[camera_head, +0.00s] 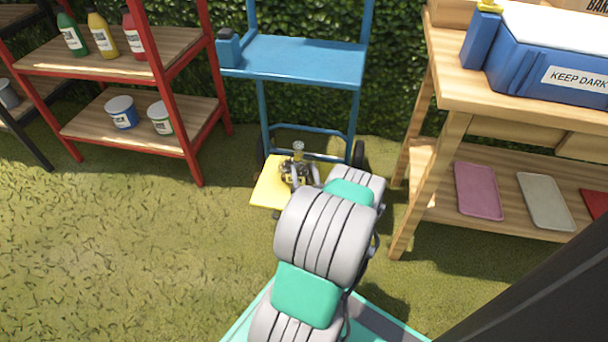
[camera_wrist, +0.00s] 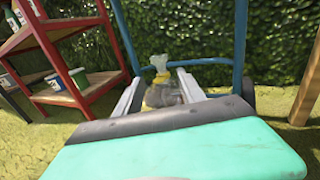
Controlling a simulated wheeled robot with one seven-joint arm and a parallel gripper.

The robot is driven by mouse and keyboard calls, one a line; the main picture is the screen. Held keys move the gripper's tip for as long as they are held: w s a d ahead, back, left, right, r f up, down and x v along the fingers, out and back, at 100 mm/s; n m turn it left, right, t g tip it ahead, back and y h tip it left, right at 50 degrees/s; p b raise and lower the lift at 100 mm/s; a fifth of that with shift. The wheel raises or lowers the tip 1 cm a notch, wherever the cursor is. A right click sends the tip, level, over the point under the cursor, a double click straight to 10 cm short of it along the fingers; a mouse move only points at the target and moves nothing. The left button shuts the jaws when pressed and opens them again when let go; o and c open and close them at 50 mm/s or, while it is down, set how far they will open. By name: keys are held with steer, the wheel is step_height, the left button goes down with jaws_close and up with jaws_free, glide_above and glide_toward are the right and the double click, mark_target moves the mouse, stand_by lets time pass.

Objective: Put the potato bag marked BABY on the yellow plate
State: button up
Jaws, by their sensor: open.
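A flat yellow plate (camera_head: 267,188) lies low at the foot of the blue cart, partly covered by my gripper and wrist. My gripper (camera_head: 298,168) is open above or just over its right part. In the wrist view a small brownish-yellow bag with a pale ruffled top (camera_wrist: 160,63) stands between and beyond the open fingers of my gripper (camera_wrist: 160,76). The bag's pale top (camera_head: 299,146) shows just past my gripper in the head view. I cannot read any marking on it. The lower bag is hidden, so I cannot tell whether it rests on the plate.
The blue cart (camera_head: 310,62) stands against the hedge. A red-framed shelf (camera_head: 120,50) with bottles and tubs is at left. A wooden bench (camera_head: 455,85) at right holds a blue crate (camera_head: 545,55) marked KEEP DARK, with pink, white and red trays below. Grass at left is clear.

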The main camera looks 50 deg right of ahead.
steer(key=w+a+r+n+t+y, duration=0.35)
steer(key=w+a+n+y, duration=0.5)
steer(key=w+n, duration=0.4)
steer(key=w+a+r+n+g+y, duration=0.2)
steer(key=w+a+n+y, duration=0.15)
steer(key=a+n, duration=0.45)
steer(key=w+a+r+n+g+y, duration=0.35)
steer(key=a+n, duration=0.25)
steer(key=a, duration=0.4)
steer(key=s+a+r+n+g, duration=0.1)
steer(key=s+a+n+g, duration=0.2)
steer(key=a+n, duration=0.5)
steer(key=s+a+r+n+g+h, duration=0.1)
steer(key=s+a+r+n+g, duration=0.1)
steer(key=s, duration=0.4)
steer(key=s+a+r+n+g+h, duration=0.1)
steer(key=s+a+r+n+g, duration=0.1)
steer(key=s+n, duration=0.3)
steer(key=s+a+r+n+g+h, duration=0.1)
steer(key=s+a+r+n+g, duration=0.1)
steer(key=s, duration=0.6)
steer(key=a+n, duration=0.1)
steer(key=a, duration=0.1)
steer(key=shift+s+a+r, duration=0.15)
steer(key=shift+s+a, duration=0.2)
steer(key=shift+s, duration=0.05)
